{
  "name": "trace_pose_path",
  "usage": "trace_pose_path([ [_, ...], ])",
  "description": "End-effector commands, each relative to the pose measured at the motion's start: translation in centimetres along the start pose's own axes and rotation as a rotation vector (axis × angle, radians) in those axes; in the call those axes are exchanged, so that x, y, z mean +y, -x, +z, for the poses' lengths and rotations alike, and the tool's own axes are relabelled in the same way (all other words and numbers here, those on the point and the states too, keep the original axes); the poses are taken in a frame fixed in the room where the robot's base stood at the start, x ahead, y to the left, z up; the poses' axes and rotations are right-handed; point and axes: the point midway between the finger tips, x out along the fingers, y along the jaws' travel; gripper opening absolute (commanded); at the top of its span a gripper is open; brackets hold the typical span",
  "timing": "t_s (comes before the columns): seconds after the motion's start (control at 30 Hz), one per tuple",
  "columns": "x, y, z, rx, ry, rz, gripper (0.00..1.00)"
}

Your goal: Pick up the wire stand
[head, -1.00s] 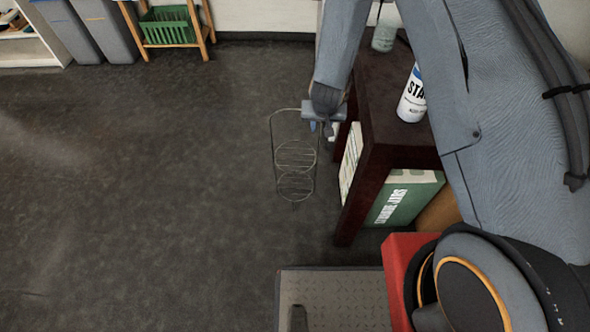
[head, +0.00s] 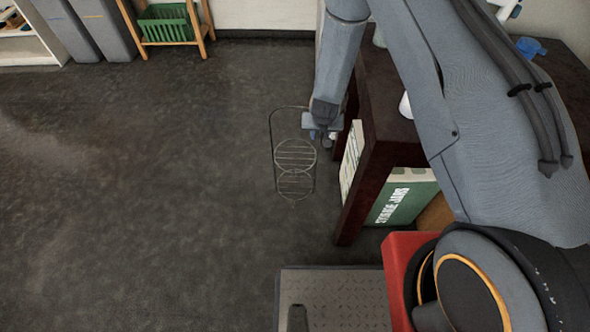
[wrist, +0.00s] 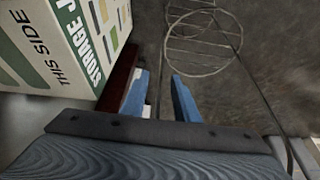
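The wire stand (head: 294,170) is a tall thin metal frame with two round hoops, left of the dark table in the head view. Its hoops (wrist: 200,47) also show in the wrist view, beyond the fingertips. My gripper (head: 322,137) is at the stand's upper right side, close to the table. In the wrist view its blue fingers (wrist: 160,78) are apart, and one long wire of the stand seems to run through the gap between them. The other long wire passes outside the right finger. I cannot tell whether a finger touches the wire.
The dark table (head: 388,155) stands close on the right of my gripper, with a green and white storage jars box (head: 405,203) under its top. A white can (head: 405,106) on top is mostly hidden by my arm. Open floor lies left. A green basket (head: 166,25) is far back.

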Motion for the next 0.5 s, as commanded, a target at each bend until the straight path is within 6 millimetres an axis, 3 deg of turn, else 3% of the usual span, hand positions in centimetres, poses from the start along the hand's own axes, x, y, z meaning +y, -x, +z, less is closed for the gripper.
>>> trace_pose_path([
  [0.1,0.00,0.04,0.00,0.000,0.000,0.000,0.28],
  [0.27,-0.01,0.05,0.01,0.000,0.000,0.000,0.01],
  [0.5,-0.01,0.05,0.01,0.000,0.000,0.000,0.00],
])
